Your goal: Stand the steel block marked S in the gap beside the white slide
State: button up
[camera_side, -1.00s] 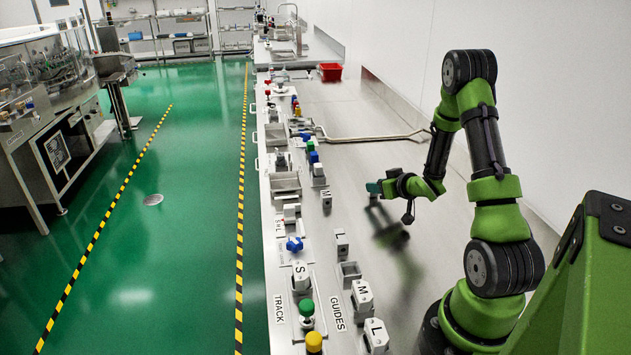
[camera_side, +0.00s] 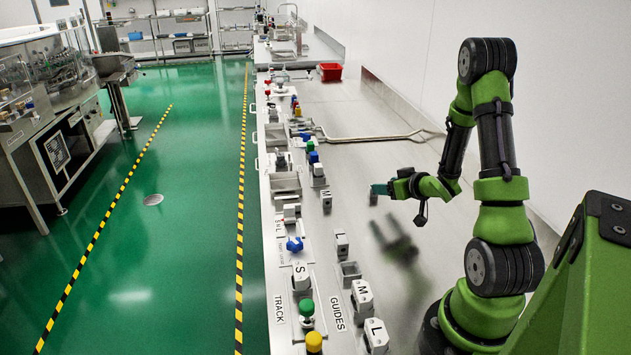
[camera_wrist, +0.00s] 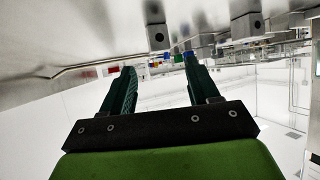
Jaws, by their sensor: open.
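My gripper (camera_side: 381,189) is low over the bare bench in the side view, its jaws pointing left. In the wrist view the jaws (camera_wrist: 159,66) are apart with nothing between them. I cannot read an S on either. The white slide marked S (camera_side: 301,277) sits on the track at the bench's left edge. The gap beside it is not clear.
Steel blocks marked M (camera_side: 326,200) and L (camera_side: 342,245) stand left of my gripper. White guides marked M (camera_side: 362,294) and L (camera_side: 376,335) stand nearer the camera. A bent metal rod (camera_side: 375,138) lies behind. The bench around my gripper is mostly clear.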

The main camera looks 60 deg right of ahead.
jog(key=v, duration=0.7)
jog(key=w+a+r+g, duration=0.2)
jog(key=w+a+r, duration=0.4)
jog(key=a+r, duration=0.4)
jog(key=s+a+r+y, duration=0.2)
jog(key=a, duration=0.5)
jog(key=s+a+r+g+y, duration=0.1)
jog(key=s+a+r+y, duration=0.1)
jog(key=a, duration=0.6)
jog(key=s+a+r+n+g+y, duration=0.1)
jog(key=s+a+r+y, duration=0.2)
jog(key=a, duration=0.4)
jog(key=shift+s+a, duration=0.15)
jog(key=shift+s, duration=0.35)
